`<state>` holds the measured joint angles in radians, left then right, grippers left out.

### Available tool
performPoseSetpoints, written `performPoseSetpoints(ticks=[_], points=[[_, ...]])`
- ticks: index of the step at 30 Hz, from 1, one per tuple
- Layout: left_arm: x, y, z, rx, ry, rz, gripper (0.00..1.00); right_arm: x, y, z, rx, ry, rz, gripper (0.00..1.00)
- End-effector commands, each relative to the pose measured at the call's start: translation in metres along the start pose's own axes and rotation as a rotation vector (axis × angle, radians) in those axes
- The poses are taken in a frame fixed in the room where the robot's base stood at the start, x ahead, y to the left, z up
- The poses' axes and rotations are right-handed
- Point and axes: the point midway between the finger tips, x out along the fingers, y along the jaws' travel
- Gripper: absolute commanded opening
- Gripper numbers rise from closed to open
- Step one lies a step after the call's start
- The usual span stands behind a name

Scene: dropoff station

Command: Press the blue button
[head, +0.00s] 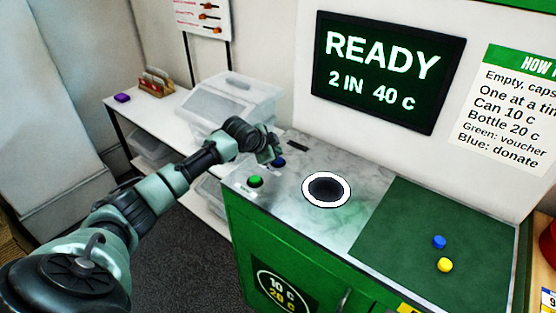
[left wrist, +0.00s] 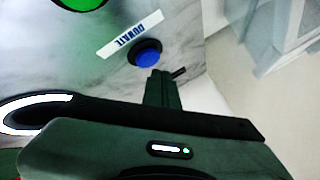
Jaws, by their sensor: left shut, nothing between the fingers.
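The blue button (head: 279,163) sits at the back left of the machine's metal top, partly behind my left gripper (head: 272,153). In the left wrist view, the blue button (left wrist: 148,54) is a round cap in a dark ring beside a white label reading "DONATE". My left gripper's fingertips (left wrist: 163,76) are shut and empty, close beside the button in that view. I cannot tell whether they touch it. My right gripper is not in view.
A green button (head: 255,181) is nearer the front edge. A white-rimmed round opening (head: 326,189) lies to the right. A green mat (head: 400,240) holds a blue cap (head: 439,242) and a yellow cap (head: 445,265). The screen (head: 385,72) reads "READY 2 IN 40 c".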

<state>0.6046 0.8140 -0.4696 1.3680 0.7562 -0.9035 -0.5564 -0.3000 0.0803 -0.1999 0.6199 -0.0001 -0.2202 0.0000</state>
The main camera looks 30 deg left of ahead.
Motion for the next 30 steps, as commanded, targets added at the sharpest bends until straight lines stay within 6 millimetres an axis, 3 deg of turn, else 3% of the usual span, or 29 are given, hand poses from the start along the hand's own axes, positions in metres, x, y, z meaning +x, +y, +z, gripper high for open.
performPoseSetpoints(ticks=[30], points=[[0.0059, 0.0046, 0.0044, 0.000, 0.000, 0.000, 0.00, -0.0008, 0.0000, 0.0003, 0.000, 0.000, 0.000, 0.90]])
